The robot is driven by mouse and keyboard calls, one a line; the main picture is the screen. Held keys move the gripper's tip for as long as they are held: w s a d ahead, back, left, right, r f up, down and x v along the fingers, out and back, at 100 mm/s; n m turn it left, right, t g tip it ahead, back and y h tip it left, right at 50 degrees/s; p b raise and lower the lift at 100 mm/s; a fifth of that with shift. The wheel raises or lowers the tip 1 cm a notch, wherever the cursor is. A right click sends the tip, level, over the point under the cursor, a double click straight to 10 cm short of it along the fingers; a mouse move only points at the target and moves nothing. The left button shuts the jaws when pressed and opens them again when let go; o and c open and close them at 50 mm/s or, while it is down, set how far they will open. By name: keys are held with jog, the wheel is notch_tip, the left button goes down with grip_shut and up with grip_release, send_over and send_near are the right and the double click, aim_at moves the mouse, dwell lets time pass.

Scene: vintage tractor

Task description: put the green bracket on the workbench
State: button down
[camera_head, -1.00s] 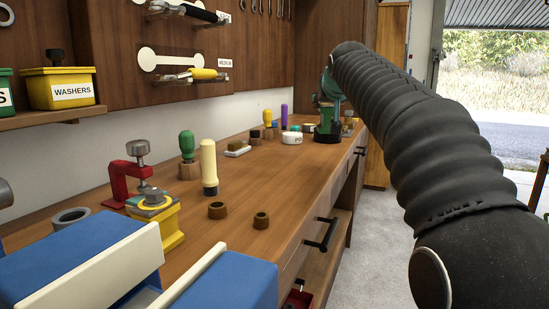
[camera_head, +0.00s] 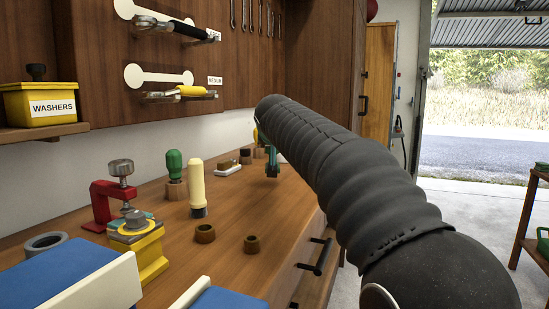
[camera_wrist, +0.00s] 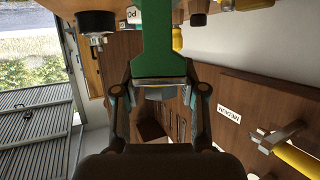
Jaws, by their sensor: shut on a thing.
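The green bracket (camera_wrist: 160,45) fills the upper middle of the wrist view. My gripper (camera_wrist: 160,84) is shut on its near end, with a finger on each side. The far end of the bracket runs out of the top of that view. In the head view my dark ribbed arm reaches over the wooden workbench (camera_head: 235,205). A small dark green part shows just below the arm's far end there, and I cannot tell whether it is bracket or gripper. Whether the bracket touches the bench is hidden.
On the bench stand a red clamp (camera_head: 103,205), a yellow block (camera_head: 150,252), a green-handled tool (camera_head: 174,166), a cream-handled tool (camera_head: 197,183) and two small brown rings (camera_head: 205,233). Bare wood lies between the rings and the far tools. A yellow washers bin (camera_head: 40,104) sits on a shelf.

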jog(key=shift+d+f+b, duration=0.1)
jog(key=shift+f+b, duration=0.2)
jog(key=shift+f, duration=1.55)
jog(key=shift+f, duration=0.1)
jog(key=c, duration=0.7)
grip_release()
jog(key=shift+o, duration=0.2)
jog(key=shift+s, duration=0.15)
jog(key=b+v, duration=0.1)
jog(key=v, duration=1)
jog(key=shift+s+r+b, duration=0.25)
jog(key=shift+s+b, duration=0.05)
jog(key=shift+b, duration=0.05)
